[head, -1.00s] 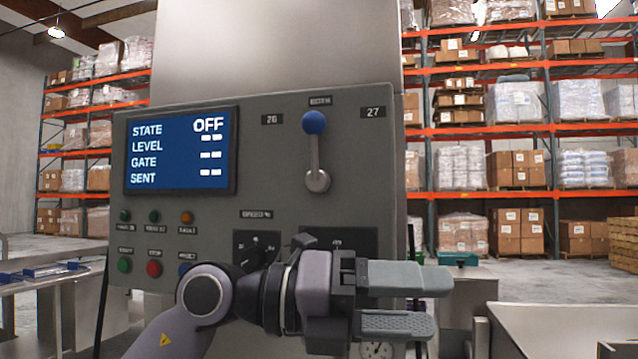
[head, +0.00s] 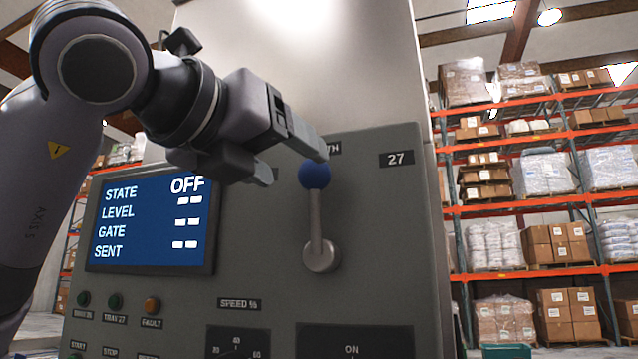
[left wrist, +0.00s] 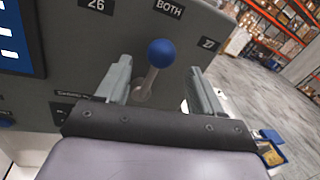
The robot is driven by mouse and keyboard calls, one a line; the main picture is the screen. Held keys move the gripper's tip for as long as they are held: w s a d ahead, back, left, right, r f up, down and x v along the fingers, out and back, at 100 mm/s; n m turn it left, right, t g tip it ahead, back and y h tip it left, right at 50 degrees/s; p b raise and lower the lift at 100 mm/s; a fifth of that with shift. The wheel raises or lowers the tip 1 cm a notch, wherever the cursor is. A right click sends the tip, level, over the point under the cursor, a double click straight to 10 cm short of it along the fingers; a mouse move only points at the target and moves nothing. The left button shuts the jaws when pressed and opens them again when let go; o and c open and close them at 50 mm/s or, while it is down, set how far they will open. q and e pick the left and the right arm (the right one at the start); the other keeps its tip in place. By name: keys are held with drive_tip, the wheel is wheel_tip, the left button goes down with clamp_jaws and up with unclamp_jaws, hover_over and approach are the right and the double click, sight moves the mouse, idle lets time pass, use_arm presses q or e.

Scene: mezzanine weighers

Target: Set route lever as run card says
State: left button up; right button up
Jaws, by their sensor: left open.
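The route lever (head: 316,222) is on the grey panel, with a blue ball knob (head: 314,174) and a round pivot below. It points straight up. In the left wrist view the knob (left wrist: 161,53) stands by the BOTH label (left wrist: 168,8), between the 26 label (left wrist: 95,5) and the 27 label (left wrist: 208,43). My left gripper (head: 294,166) is open at the upper left of the knob; one fingertip overlaps the knob's top edge. In the left wrist view its fingers (left wrist: 158,74) lie either side of the lever. Contact cannot be told. No run card is seen.
A blue screen (head: 150,222) on the panel reads STATE OFF, with dashes for LEVEL, GATE and SENT. Indicator lamps (head: 115,300) and a speed dial (head: 237,343) sit lower. Pallet racks (head: 540,205) stand far behind at right.

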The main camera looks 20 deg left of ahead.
sight(305, 172)
use_arm(q)
drive_tip(key=p+x, duration=0.2)
drive_tip(key=x, duration=0.4)
drive_tip(key=shift+w+d, duration=0.15)
drive_tip(key=shift+w, duration=0.1)
clamp_jaws()
